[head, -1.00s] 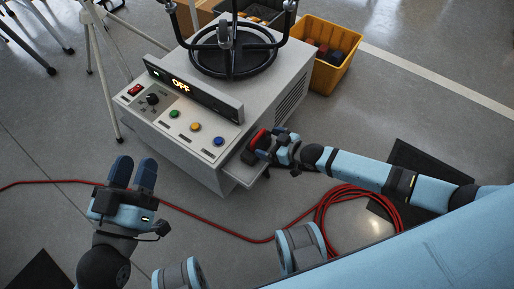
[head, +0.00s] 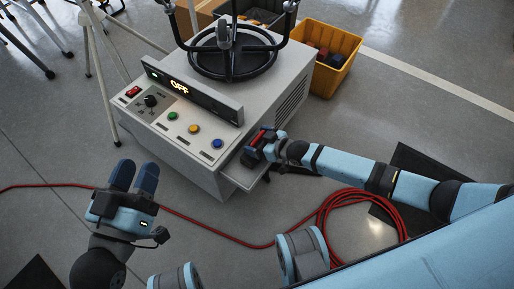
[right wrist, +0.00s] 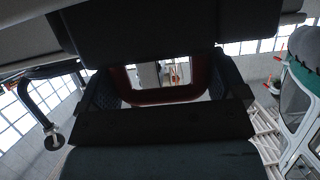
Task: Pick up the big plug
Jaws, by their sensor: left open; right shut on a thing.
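The big plug (head: 257,138) shows as a red part at the front right edge of the grey machine (head: 205,178), mostly hidden by my right gripper. My right gripper (head: 262,148) is shut on it, just over a small pale ledge (head: 240,177) on the machine's side. In the right wrist view a red, loop-like part (right wrist: 165,97) of the plug sits between the dark fingers. I cannot tell whether the plug touches the ledge. My left gripper (head: 134,177) is open and empty over the floor at the left.
The machine's display (head: 190,90) reads OFF, above green, yellow and blue buttons. A black ring stand (head: 235,65) is on its top. A yellow bin (head: 334,75) stands behind right. A red cable (head: 325,215) lies coiled on the floor. Tripod legs (head: 98,75) stand at left.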

